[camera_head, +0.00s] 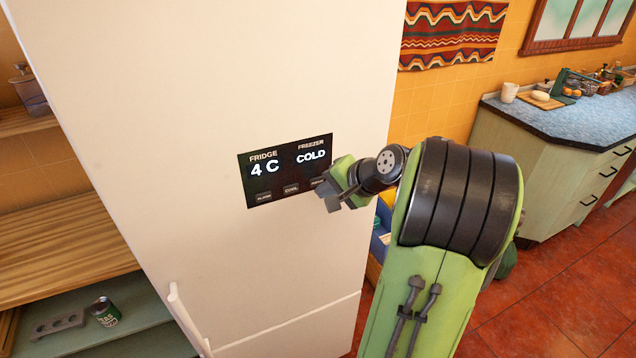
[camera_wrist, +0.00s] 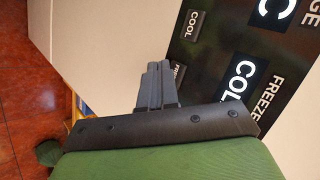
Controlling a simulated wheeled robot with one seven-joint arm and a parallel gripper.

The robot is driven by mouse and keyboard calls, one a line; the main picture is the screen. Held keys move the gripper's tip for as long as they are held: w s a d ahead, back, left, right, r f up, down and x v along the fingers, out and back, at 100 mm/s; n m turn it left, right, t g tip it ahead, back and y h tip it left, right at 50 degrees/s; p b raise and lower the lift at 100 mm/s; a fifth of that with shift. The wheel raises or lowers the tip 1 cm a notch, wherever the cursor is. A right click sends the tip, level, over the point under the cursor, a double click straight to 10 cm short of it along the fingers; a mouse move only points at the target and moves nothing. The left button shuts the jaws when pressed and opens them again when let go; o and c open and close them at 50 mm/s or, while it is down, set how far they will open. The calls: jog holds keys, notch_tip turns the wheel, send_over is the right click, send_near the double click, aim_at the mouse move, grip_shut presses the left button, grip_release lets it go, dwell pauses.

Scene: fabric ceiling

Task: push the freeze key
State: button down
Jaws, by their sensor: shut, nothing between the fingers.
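The dark control panel (camera_head: 283,180) is on the pale fridge front, showing "4 C" and "COLD". Its bottom row has an alarm key (camera_head: 264,197), a cool key (camera_head: 291,189) and, at the right, the freeze key (camera_head: 318,182), partly hidden by my gripper. My gripper (camera_head: 328,204) is shut and empty, at the panel's lower right corner. In the wrist view, my fingertips (camera_wrist: 158,66) are together right beside the freeze key (camera_wrist: 178,70), covering part of it. The cool key (camera_wrist: 193,23) is clear there. I cannot tell whether the tips touch the panel.
The fridge handle (camera_head: 188,320) is at the lower left. Wooden shelves (camera_head: 60,215) stand left of the fridge. A counter (camera_head: 570,118) with a mug (camera_head: 509,92) and several items is at the right, with red tile floor (camera_head: 560,300) before it.

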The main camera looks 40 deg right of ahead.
jog(key=shift+w, duration=0.15)
jog(key=shift+w+d, duration=0.15)
jog(key=shift+w, duration=0.15)
jog(key=shift+w+p, duration=0.15)
jog(key=shift+p, duration=0.2)
jog(key=shift+s, duration=0.65)
jog(key=s+a+b, duration=0.1)
jog(key=s+a, duration=0.1)
jog(key=s, duration=0.3)
jog(key=shift+s, duration=0.35)
